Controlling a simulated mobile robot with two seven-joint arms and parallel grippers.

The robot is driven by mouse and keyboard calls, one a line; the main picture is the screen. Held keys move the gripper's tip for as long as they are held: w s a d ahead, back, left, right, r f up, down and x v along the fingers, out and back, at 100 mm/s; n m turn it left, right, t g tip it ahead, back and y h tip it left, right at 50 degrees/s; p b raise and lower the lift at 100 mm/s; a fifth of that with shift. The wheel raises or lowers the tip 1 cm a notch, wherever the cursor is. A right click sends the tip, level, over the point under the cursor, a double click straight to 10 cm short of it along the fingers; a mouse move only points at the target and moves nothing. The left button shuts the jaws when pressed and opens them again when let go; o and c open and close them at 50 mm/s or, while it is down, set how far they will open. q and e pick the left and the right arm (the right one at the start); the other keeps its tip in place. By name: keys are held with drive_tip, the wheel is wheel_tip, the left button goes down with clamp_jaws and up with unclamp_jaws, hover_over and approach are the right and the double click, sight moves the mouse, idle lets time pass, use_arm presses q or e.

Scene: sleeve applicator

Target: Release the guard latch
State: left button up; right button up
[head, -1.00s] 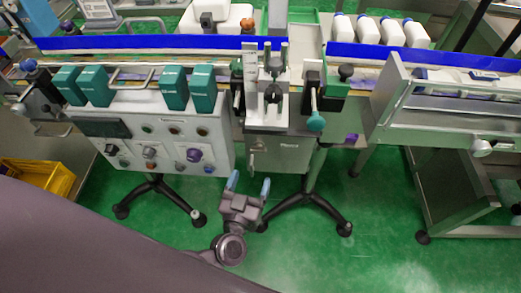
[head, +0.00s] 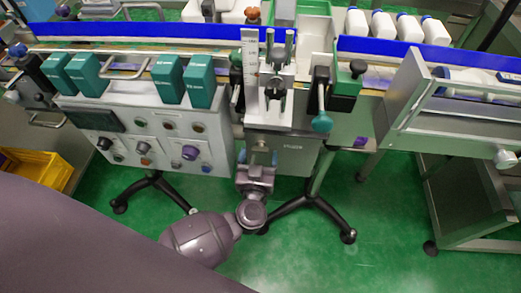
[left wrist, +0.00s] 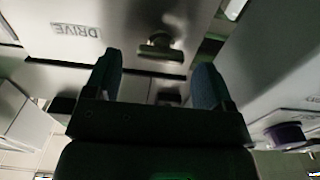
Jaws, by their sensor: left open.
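The guard latch appears to be the small dark metal handle (left wrist: 160,47) on the front of the grey box labelled DRIVE (left wrist: 45,20). In the head view this box (head: 295,160) hangs under the middle of the conveyor, and the handle (head: 262,146) shows only partly above my left gripper. My left gripper (head: 258,160) is in front of the box's lower left part. In the left wrist view its two blue-tipped fingers (left wrist: 157,78) are apart and empty, with the handle ahead, between their lines. I cannot tell whether they touch anything. My right gripper is not in view.
A control panel (head: 155,145) with knobs stands left of the box. A teal-ended lever (head: 322,122) hangs to the right. Black stand legs (head: 315,205) spread below. White bottles (head: 395,25) stand behind the conveyor. Green floor is free in front.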

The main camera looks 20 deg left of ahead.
use_arm(q)
drive_tip(key=shift+x, duration=0.95)
drive_tip(key=c, duration=0.9)
drive_tip(key=shift+c, duration=0.2)
